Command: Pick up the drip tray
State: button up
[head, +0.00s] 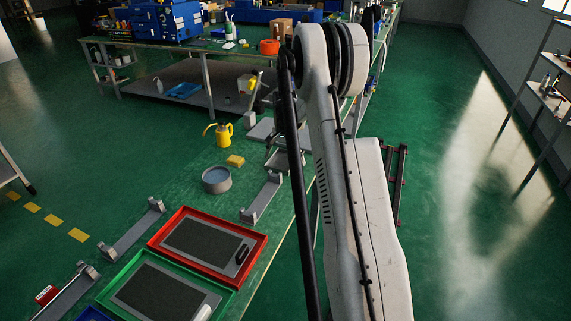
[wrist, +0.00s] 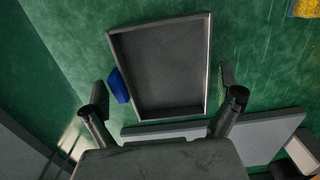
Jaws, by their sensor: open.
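The drip tray (wrist: 160,118) is a shallow grey rectangular tray with a thin raised rim. It fills the upper middle of the wrist view and looks empty. In the head view, a grey tray-like piece (head: 288,160) shows beside my arm, partly hidden; I cannot be sure it is the same tray. My gripper (wrist: 162,92) is open, one finger left and one finger right of the tray's near half in the wrist view. Gaps show between the fingers and the tray walls. Nothing is held. I cannot make out the gripper clearly in the head view.
A small blue object (wrist: 118,86) lies against the tray's left side. A grey metal plate (wrist: 265,135) runs close below it. On the green bench stand a yellow sponge (head: 235,161), a grey round bowl (head: 216,180), a yellow can (head: 224,133), a red tray (head: 167,229) and a green tray (head: 113,275).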

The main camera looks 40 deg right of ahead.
jog(key=shift+c, duration=0.4)
jog(key=c, duration=0.9)
jog(key=shift+r, duration=0.15)
